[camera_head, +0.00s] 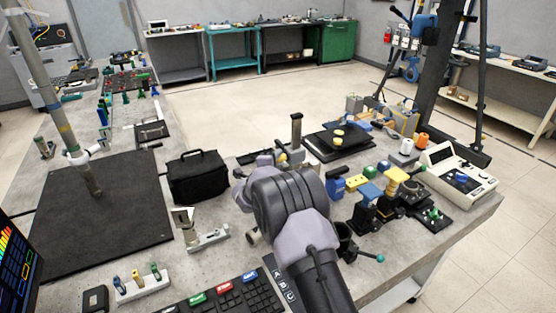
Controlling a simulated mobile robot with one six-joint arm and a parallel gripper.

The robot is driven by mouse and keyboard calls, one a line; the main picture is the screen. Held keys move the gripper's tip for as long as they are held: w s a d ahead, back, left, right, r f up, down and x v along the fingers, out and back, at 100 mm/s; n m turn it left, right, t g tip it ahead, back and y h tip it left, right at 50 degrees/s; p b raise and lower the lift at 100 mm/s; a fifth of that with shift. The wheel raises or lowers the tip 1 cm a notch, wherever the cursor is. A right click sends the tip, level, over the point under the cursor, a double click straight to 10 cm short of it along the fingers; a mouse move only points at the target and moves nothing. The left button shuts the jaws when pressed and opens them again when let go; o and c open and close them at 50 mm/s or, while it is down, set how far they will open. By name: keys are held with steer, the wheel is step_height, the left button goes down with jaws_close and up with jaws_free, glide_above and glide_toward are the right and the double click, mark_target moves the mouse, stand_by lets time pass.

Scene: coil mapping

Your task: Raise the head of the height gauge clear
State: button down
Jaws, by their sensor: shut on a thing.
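The height gauge appears to be the upright dark post (296,131) just beyond my wrist, standing on the grey table and rising above my arm. My gripper (281,158) is at the far end of my arm, beside the lower part of this post, mostly hidden behind my wrist. It is shut on a small part there, which looks to be the gauge's head. The fingertips and the gauge's foot are too small and covered to make out. I cannot tell how high the head sits.
A black plate (340,140) with yellow pieces lies right of the post. A black bag (198,176) stands to the left. Blue and yellow fixtures (370,190) and a white instrument (458,172) crowd the right side. A dark mat (120,235) covers the table's left.

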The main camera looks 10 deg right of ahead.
step_height(320, 180, up, 5)
steer(key=shift+r, duration=0.1)
steer(key=c, duration=1.2)
jaws_free()
steer(key=p+v, duration=0.3)
steer(key=v, duration=1.4)
steer(key=shift+s+a, duration=0.1)
steer(key=shift+s, duration=0.1)
